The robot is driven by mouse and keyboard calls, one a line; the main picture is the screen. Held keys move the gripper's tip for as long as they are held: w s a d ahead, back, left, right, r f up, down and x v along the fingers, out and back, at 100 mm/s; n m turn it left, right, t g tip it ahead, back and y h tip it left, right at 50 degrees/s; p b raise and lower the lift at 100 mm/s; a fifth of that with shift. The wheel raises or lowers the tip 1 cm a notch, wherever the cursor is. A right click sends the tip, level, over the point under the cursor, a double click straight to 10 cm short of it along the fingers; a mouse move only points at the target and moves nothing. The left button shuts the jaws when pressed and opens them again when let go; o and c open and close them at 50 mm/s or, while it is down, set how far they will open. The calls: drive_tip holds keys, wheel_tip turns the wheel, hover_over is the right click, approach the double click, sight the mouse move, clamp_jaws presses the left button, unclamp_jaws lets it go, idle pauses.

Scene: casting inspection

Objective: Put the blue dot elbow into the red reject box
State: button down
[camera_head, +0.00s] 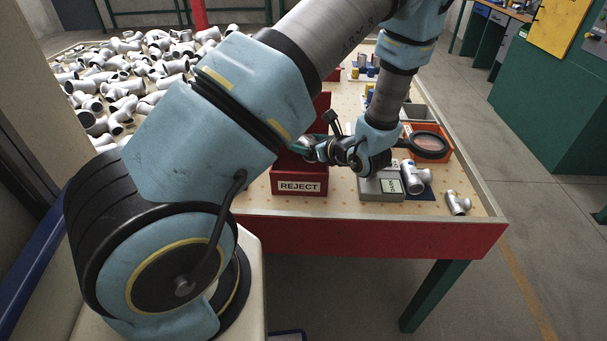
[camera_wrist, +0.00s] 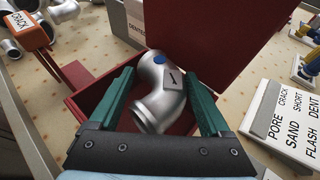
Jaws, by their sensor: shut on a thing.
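The silver elbow with a blue dot (camera_wrist: 165,92) sits between the two green fingers of my gripper (camera_wrist: 160,77), which is shut on it. In the head view my gripper (camera_head: 314,148) is above the box, and the elbow is not clearly visible. I cannot tell its height above the box floor.
A grey device (camera_head: 380,188) stands right of the box, with a metal fitting (camera_head: 415,177) beside it. A small tee (camera_head: 458,203) lies near the right edge. A magnifier (camera_head: 430,145) is behind. A word card (camera_wrist: 285,125) lies right of the box. Many fittings (camera_head: 125,90) are heaped at left.

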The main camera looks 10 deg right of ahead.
drive_tip(key=shift+f, duration=0.55)
unclamp_jaws()
drive_tip(key=shift+s, duration=0.1)
drive_tip(key=b+v, duration=0.3)
drive_tip(key=v, duration=0.7)
drive_tip(key=shift+s+d+r, duration=0.15)
drive_tip(key=shift+s+d, duration=0.05)
drive_tip(key=shift+s, duration=0.05)
